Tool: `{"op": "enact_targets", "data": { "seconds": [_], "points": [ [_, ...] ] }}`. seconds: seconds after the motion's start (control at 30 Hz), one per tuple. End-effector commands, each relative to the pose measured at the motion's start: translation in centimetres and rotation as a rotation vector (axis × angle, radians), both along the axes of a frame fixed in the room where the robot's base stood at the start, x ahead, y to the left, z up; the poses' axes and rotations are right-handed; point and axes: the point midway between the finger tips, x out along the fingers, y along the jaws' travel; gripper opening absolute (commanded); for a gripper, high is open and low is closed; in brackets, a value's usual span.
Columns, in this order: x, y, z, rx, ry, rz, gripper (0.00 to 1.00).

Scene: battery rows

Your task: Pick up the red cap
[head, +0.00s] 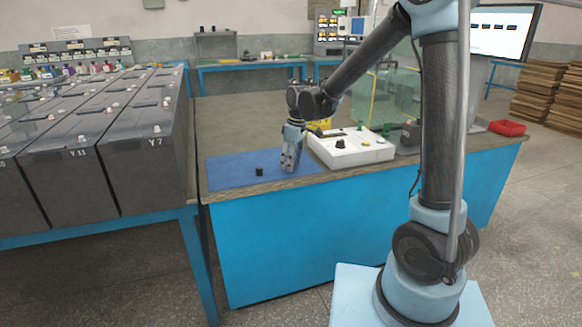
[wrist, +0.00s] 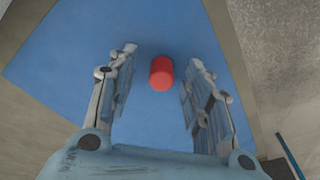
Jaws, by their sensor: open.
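The red cap (wrist: 161,73) is a small red cylinder on the blue mat (head: 230,172), seen in the wrist view between my two fingertips. It shows a gap to the finger on each side, and I cannot tell how far below the tips it lies. My gripper (head: 290,166) points down over the mat and is open and empty; in the wrist view its fingers (wrist: 159,58) stand apart. In the head view I cannot make out the red cap; my fingers may hide it.
A small black cylinder (head: 259,171) stands on the mat left of my gripper. A white control box (head: 350,149) is close on the right. Large dark batteries (head: 150,135) fill the left table. A red tray (head: 507,128) sits at the right end. The mat's left part is clear.

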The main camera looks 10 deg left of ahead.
Motion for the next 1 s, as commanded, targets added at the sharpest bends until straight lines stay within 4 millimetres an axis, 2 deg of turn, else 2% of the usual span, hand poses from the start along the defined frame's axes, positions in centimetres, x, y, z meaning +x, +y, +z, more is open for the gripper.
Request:
{"op": "enact_targets", "data": {
  "seconds": [0.17, 0.2, 0.37, 0.77, 0.87, 1.0],
  "points": [
    [0.0, 0.0, 0.0, 0.000, 0.000, 0.000, 0.46],
    [0.0, 0.0, 0.0, 0.000, 0.000, 0.000, 0.37],
    [0.0, 0.0, 0.0, 0.000, 0.000, 0.000, 0.12],
    [0.0, 0.0, 0.2, 0.000, 0.000, 0.000, 0.11],
    [0.0, 0.0, 0.7, 0.000, 0.000, 0.000, 0.11],
    [0.0, 0.0, 2.5, 0.000, 0.000, 0.000, 0.11]
  ]
}}
